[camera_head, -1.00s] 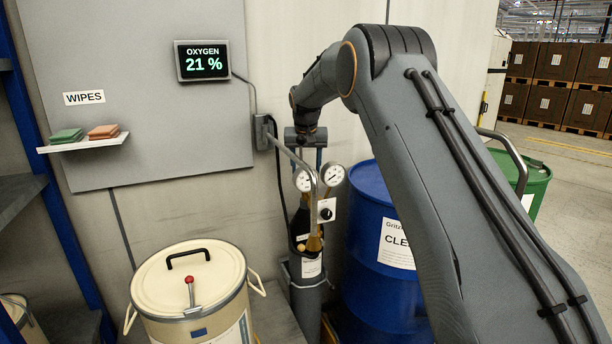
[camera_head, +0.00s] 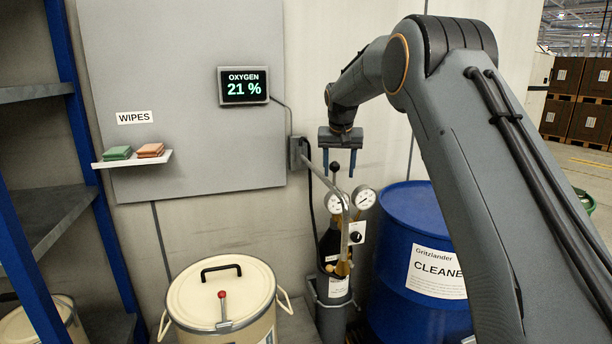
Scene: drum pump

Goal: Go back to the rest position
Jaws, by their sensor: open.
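My gripper (camera_head: 339,162) hangs from the end of my arm, pointing down, with its two blue fingers apart. It is open, and nothing shows held between the fingers. It is in front of the wall, above the gas bottle (camera_head: 334,287) with its two round gauges (camera_head: 363,198). A dark knob on a thin stem (camera_head: 334,169) shows between or just behind the fingers; I cannot tell whether they touch it. My arm crosses the right side of the view and hides part of the blue drum (camera_head: 399,252).
A cream lidded drum (camera_head: 183,300) with a red-knobbed lever stands at the lower middle. A wipes shelf (camera_head: 110,164) and an oxygen display (camera_head: 243,86) reading 21 % are on the wall panel. Blue-framed shelving (camera_head: 70,80) is at left. Stacked boxes (camera_head: 590,115) stand far right.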

